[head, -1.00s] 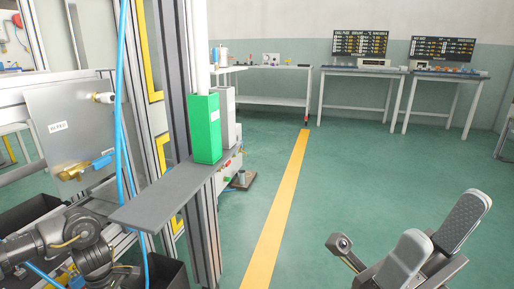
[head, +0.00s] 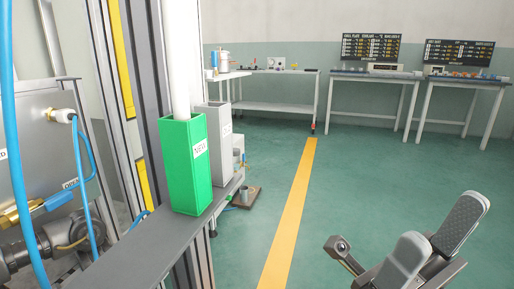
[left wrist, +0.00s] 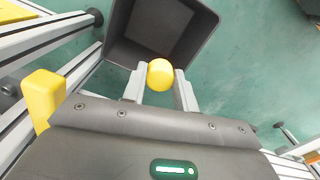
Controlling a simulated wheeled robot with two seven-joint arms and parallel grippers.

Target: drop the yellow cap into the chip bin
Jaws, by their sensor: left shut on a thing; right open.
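The yellow cap (left wrist: 160,74) is a small round yellow piece in the left wrist view. My left gripper (left wrist: 160,88) is shut on it, with a grey finger on each side. A dark, open-topped bin (left wrist: 198,38) lies beyond and below the fingertips. The cap overlaps the bin's near side in the picture; its height above the bin I cannot tell. No label shows on the bin. My left gripper, the cap and this bin do not show in the head view. My right gripper (head: 443,222) is open and empty at the lower right of the head view.
A grey shelf (head: 150,248) on a metal frame carries a green box (head: 186,165) and a grey box (head: 218,145). Blue hoses hang at the left. A yellow post (left wrist: 42,97) stands left of my left gripper. Green floor with a yellow line (head: 290,215) is open.

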